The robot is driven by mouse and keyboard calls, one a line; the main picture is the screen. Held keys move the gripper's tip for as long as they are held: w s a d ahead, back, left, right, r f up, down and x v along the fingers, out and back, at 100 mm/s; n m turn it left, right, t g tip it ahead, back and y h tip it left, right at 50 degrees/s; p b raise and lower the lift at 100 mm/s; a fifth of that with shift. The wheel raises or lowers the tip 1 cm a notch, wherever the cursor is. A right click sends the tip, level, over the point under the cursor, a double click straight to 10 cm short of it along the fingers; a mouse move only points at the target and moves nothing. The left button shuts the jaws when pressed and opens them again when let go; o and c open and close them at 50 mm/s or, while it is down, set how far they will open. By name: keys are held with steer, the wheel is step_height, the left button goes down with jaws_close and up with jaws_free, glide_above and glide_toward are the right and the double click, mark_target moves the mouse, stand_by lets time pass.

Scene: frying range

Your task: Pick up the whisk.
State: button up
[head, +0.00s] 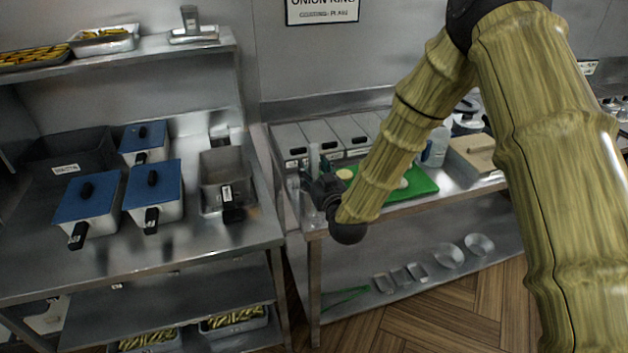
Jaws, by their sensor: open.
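I cannot make out a whisk in the head view; it may be hidden behind my arm or too small to tell. My gripper (318,168) is at the front left of the right-hand steel counter (400,208), near a green board (424,181). It looks small and dark here and is partly covered by my arm. It is open, and I see nothing held in it. A thin green item (345,300) lies on the lower shelf, too small to name surely.
Lidded steel containers (290,142) stand behind my gripper. A wooden board (472,153) and a pale bottle (436,146) are further right. Blue-lidded pans (155,185) and a steel tray (222,170) stand on the left counter. Several small metal dishes (448,257) lie on the lower shelf.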

steer(key=shift+w, duration=0.25)
steer(key=shift+c, duration=0.2)
jaws_close()
